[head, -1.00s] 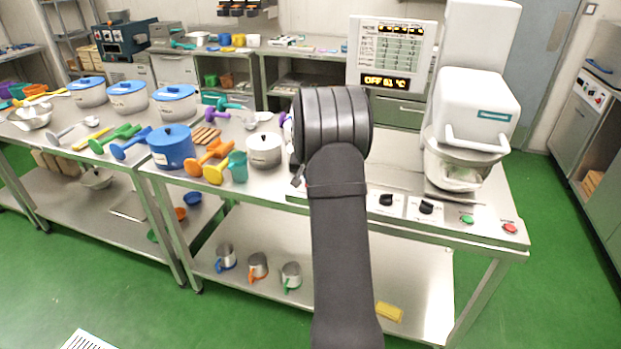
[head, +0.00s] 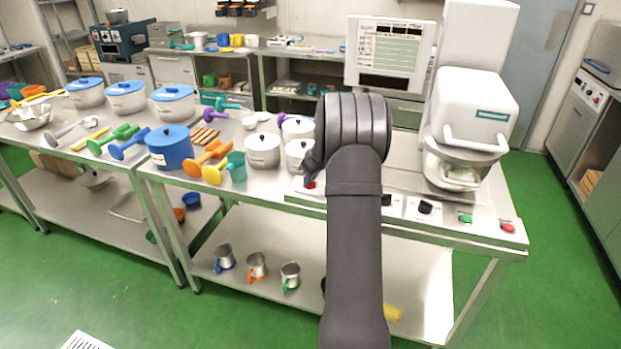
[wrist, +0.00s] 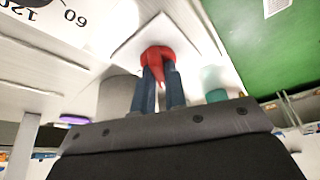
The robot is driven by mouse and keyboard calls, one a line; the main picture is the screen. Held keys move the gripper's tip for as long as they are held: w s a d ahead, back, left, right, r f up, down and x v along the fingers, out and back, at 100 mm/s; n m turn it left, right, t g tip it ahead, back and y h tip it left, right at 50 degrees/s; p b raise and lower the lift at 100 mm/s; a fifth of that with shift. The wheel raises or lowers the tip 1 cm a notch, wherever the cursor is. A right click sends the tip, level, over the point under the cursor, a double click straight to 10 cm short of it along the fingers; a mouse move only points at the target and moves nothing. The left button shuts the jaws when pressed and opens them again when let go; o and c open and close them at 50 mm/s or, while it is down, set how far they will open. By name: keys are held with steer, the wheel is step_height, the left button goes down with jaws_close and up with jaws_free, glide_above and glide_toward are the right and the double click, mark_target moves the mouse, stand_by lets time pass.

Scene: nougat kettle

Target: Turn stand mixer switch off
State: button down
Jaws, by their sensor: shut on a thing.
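The stand mixer (head: 480,105) is the white machine with a bowl at the right end of the near table. A red switch knob (wrist: 157,56) sits on a pale square plate in the wrist view. My gripper (wrist: 160,88) has its two dark blue fingers shut on the knob, one on each side. In the head view a bit of the red knob (head: 310,185) shows at the panel's left end, just below my gripper (head: 309,177). My arm hides part of the panel there.
Black dials (head: 426,207), a green button (head: 466,218) and a red button (head: 508,227) lie along the table's front edge, right of my arm. A white lidded pot (head: 263,150) and a blue pot (head: 170,148) stand to the left.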

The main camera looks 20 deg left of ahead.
steer(key=n+g, duration=0.2)
steer(key=n, duration=0.3)
steer(key=shift+w+d, duration=0.1)
steer(key=shift+f, duration=0.1)
stand_by(0.4)
steer(key=c, duration=1.5)
jaws_free()
steer(key=shift+o, duration=0.2)
steer(key=v, duration=1.7)
steer(key=shift+d, duration=0.3)
